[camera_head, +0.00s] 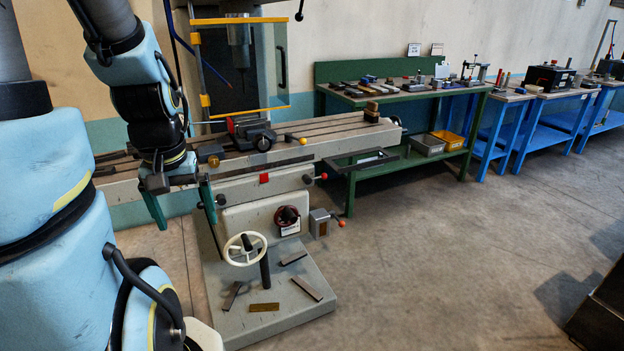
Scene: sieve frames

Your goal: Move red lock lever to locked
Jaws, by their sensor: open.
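My gripper (185,222) hangs at the left in front of the milling machine, its two green fingers wide apart and pointing down, with nothing seen between them. Red-tipped levers show on the machine: one with a red knob (323,176) at the right of the table front, and one with an orange-red knob (341,224) on a grey box lower down.
The machine table (350,143) carries a vise (250,132). A white handwheel (245,249) stands below, above a base (275,322) with loose metal bars. A green workbench (405,97) and blue benches (490,125) stand right. The floor at right centre is clear.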

